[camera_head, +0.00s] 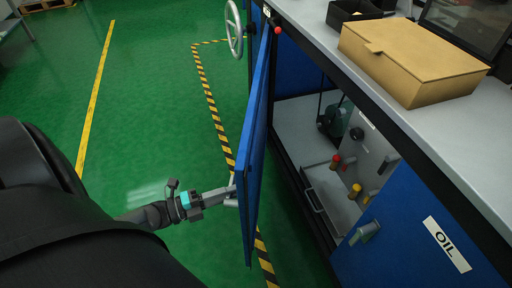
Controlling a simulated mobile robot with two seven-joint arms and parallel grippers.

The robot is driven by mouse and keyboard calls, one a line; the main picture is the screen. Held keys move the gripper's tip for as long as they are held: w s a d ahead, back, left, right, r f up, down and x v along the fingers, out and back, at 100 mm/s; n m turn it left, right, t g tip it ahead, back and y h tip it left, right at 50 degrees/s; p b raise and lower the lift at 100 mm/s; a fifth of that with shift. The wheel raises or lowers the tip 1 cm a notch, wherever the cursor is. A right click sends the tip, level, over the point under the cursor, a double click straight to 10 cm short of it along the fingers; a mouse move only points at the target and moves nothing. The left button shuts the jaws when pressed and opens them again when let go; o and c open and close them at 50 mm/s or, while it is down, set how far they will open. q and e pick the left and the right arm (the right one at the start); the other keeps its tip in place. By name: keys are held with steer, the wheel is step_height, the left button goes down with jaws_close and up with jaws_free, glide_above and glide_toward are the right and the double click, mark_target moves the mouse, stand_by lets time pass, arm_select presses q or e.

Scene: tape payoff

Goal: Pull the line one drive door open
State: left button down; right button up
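A blue cabinet door (257,140) stands swung far out from the cabinet, seen nearly edge-on; no label on it is readable. Its pale handle (231,203) shows partly on the outer, left side. My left gripper (230,192) reaches this handle from the left, with its fingertips at the handle. The fingers are small and partly merge with the handle, so I cannot tell whether they are closed around it. Behind the door, the open compartment (295,120) shows grey walls, a dark green unit, and red and yellow knobs. My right gripper is out of view.
A tan box (412,62) and a black tray (352,12) stand on the grey counter. A handwheel (234,28) is beyond the door. Green floor lies clear at left.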

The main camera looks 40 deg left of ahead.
arm_select(q)
steer(key=shift+s+a+f, duration=0.1)
steer(key=shift+s+a, duration=0.2)
steer(key=shift+a, duration=0.25)
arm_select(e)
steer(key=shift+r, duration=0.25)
arm_select(q)
steer(key=c, duration=0.8)
jaws_free()
steer(key=shift+d, duration=0.1)
steer(key=v, duration=1.5)
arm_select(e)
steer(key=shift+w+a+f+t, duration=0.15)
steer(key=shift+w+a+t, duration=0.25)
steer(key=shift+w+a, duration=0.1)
